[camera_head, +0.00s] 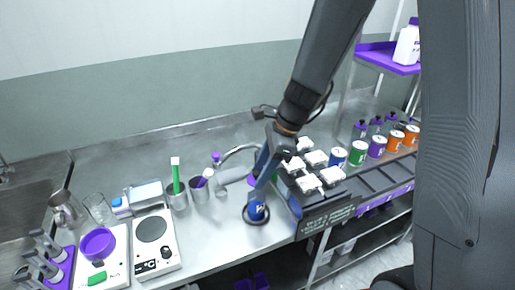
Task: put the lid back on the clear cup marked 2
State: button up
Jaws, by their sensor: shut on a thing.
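My gripper (263,183) reaches down over the front of the steel counter. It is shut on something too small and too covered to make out. Just below the fingers is a small blue vessel (257,211) with a white mark, sitting in or on a round black ring (254,222). I cannot read the mark, nor tell whether this is the clear cup marked 2. I cannot tell whether the held thing touches the vessel. Several white lid-like tops (308,184) show on the dark rack to the right. No number is readable on them.
The dark rack (312,222) stands close right of my gripper. Coloured cans (358,153) stand behind the rack.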

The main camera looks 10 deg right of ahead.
jog(key=shift+w+a+r, duration=0.1)
jog(key=shift+w+r, duration=0.05)
jog(key=shift+w, duration=0.15)
notch_tip(320, 180, down, 5)
jog(key=b, duration=0.4)
jog(key=shift+r+b, duration=0.2)
jog(key=shift+b, duration=0.2)
jog(key=shift+f+b, duration=0.55)
jog(key=shift+f, duration=0.3)
jog(key=shift+p, duration=0.45)
jog(key=shift+f, duration=0.15)
dwell(1.9)
jog(key=o, duration=1.6)
jog(key=shift+c, duration=0.2)
jog(key=shift+p, duration=0.3)
